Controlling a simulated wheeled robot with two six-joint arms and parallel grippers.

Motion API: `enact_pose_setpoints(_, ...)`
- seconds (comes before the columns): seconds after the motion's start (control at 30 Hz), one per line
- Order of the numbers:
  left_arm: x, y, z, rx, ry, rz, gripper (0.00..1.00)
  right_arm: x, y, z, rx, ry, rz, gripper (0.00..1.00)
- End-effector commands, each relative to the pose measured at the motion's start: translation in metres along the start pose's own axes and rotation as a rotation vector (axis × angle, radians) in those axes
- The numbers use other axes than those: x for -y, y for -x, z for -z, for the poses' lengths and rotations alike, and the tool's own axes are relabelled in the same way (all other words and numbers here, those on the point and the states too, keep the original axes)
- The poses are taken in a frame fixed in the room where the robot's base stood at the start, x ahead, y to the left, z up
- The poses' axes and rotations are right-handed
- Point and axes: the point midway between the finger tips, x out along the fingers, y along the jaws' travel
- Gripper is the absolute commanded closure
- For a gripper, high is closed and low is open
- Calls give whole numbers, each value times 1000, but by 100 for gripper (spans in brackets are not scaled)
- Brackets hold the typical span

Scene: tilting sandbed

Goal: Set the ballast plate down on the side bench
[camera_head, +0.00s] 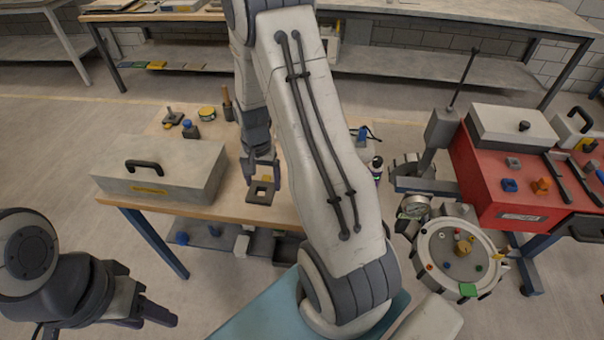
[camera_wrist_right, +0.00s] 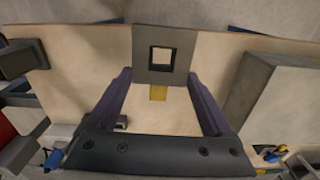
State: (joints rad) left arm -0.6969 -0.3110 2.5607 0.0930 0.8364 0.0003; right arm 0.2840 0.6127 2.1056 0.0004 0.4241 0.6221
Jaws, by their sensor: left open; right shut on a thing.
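The ballast plate (camera_head: 262,197) is a dark grey square with a square hole and a yellow tab. My right gripper (camera_head: 262,172) is shut on it from above, over the front part of the wooden side bench (camera_head: 190,208). In the right wrist view the plate (camera_wrist_right: 165,36) lies between the fingertips of the right gripper (camera_wrist_right: 163,82), with the pale bench top (camera_wrist_right: 80,62) behind it. I cannot tell whether the plate touches the bench. My left gripper (camera_head: 150,308) is open and empty at the lower left, away from the bench.
A grey case (camera_head: 170,180) with a black handle takes up the bench's left side. Small items, including a yellow tape roll (camera_head: 207,113), stand at its back. A bottle (camera_head: 376,166) stands to the right. The round sandbed (camera_head: 435,250) and a red cabinet (camera_head: 480,180) are further right.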

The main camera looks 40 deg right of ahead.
Motion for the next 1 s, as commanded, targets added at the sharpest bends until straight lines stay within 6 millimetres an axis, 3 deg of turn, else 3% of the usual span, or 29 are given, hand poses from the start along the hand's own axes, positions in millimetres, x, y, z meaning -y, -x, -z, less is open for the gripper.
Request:
enact_pose_setpoints(0.03,1,-12,-1,0,0,0,50,-16,-16,21,-1,-174,0,73)
enact_pose_setpoints(0.2,2,-26,-1,0,-1,0,50,-57,-38,66,0,-663,1,73)
enact_pose_setpoints(0.4,2,-32,-2,0,-1,0,50,-85,-50,89,0,-963,1,73)
enact_pose_setpoints(1.0,2,-32,-1,0,-1,0,50,-85,-54,91,0,-1007,1,73)
